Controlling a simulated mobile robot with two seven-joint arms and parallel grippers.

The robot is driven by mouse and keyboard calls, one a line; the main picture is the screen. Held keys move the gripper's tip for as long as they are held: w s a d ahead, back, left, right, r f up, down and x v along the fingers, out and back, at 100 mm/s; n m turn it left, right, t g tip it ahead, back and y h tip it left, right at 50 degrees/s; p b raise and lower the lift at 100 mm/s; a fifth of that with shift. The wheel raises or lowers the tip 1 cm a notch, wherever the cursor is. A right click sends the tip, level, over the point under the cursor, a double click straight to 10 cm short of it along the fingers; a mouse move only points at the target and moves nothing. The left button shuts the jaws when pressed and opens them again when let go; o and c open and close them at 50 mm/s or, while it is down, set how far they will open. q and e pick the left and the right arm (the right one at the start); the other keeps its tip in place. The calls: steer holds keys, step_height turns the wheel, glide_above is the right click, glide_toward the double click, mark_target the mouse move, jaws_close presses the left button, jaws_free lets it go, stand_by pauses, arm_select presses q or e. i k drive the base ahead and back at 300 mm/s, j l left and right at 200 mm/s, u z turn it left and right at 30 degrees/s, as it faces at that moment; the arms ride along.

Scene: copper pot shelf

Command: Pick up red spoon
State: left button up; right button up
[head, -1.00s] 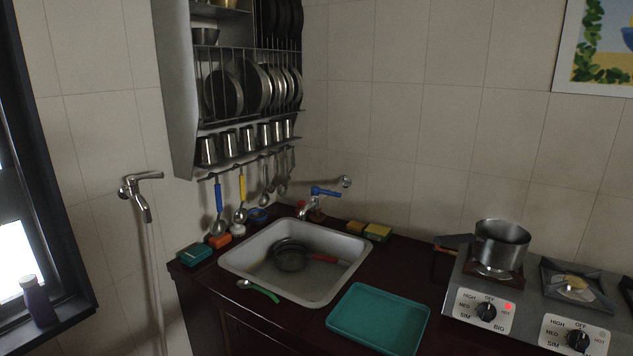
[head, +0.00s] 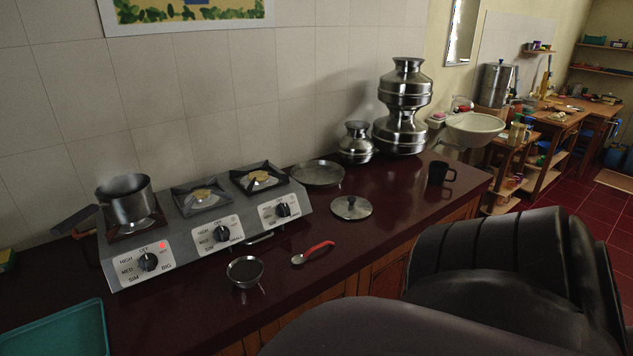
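A spoon with a red handle (head: 318,247) lies on the dark red countertop (head: 225,317), in front of the stove. Its metal bowl end points left and its red handle points right. No gripper shows in the head view. Dark rounded parts of my own body fill the lower right of the view, to the right of and below the spoon.
A small steel bowl (head: 245,271) stands left of the spoon. The three-burner stove (head: 206,236) with a steel pot (head: 128,203) is behind. A flat lid (head: 351,208), black mug (head: 439,174), steel plate (head: 317,174) and metal vessels (head: 401,108) stand right. A teal tray (head: 62,335) is at left.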

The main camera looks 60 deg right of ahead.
mark_target(299, 258)
steer(key=l+z, duration=0.2)
steer(key=z, duration=1.75)
